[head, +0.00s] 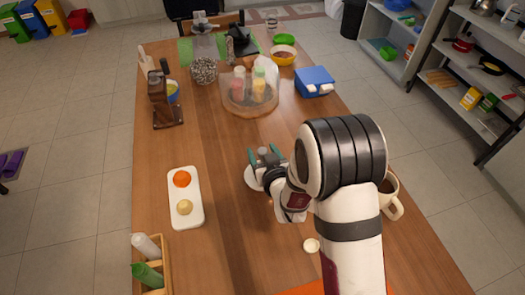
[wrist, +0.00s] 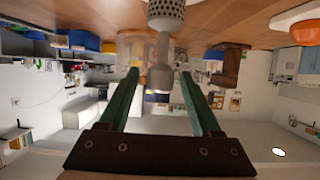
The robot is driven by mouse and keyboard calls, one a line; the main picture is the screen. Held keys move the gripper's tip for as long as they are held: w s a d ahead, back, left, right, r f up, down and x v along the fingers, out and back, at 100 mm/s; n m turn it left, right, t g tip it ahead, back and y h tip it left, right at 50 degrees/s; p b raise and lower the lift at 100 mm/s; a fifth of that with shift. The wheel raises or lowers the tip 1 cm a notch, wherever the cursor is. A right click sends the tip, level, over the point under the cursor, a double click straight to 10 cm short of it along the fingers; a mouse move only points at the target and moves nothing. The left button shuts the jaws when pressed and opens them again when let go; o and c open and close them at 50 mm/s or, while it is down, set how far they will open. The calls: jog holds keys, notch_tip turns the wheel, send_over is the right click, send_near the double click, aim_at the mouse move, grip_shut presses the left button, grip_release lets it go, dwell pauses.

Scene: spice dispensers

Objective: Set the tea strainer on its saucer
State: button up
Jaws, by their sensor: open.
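The tea strainer (wrist: 166,14) is grey metal with a perforated body and a plain stem ending in a wider knob. In the wrist view, which is upside down, its stem and knob stand between the two teal fingers of my gripper (wrist: 159,72). The fingers are open, with a gap on each side. In the head view my gripper (head: 264,154) is near the table's middle, with a grey bit of the strainer between its fingers. A white saucer-like disc (head: 251,178) lies beneath, partly hidden by the gripper. I cannot tell whether the strainer's base touches it.
A white tray (head: 186,215) with an orange and a cream item lies to the left. A round holder (head: 250,110) with colored bottles stands beyond. A mug (head: 391,190) is right of my arm, and a small white dish (head: 311,245) is nearer.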

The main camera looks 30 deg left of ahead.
jog(key=shift+r, duration=0.1)
jog(key=s+d+r+m+g+h, duration=0.1)
jog(key=s+d+r+m+h, duration=0.15)
jog(key=d, duration=0.65)
jog(key=s+d+r+m+g+h, duration=0.2)
jog(key=s+d+m+h, duration=0.15)
jog(key=d, duration=0.45)
jog(key=s+d+r+m+g+h, duration=0.1)
jog(key=s+d+r+m+h, duration=0.15)
jog(key=d, duration=0.65)
jog(key=s+d+r+m+g, duration=0.2)
jog(key=s+g, duration=0.1)
jog(key=s, duration=0.6)
jog(key=s+d+r+m+g, duration=0.2)
jog(key=s+r+m, duration=0.1)
jog(key=s, duration=0.6)
jog(key=shift+s+d+m+g+y, duration=0.25)
jog(key=shift+s+m+g+y, duration=0.1)
jog(key=shift+g+y, duration=0.1)
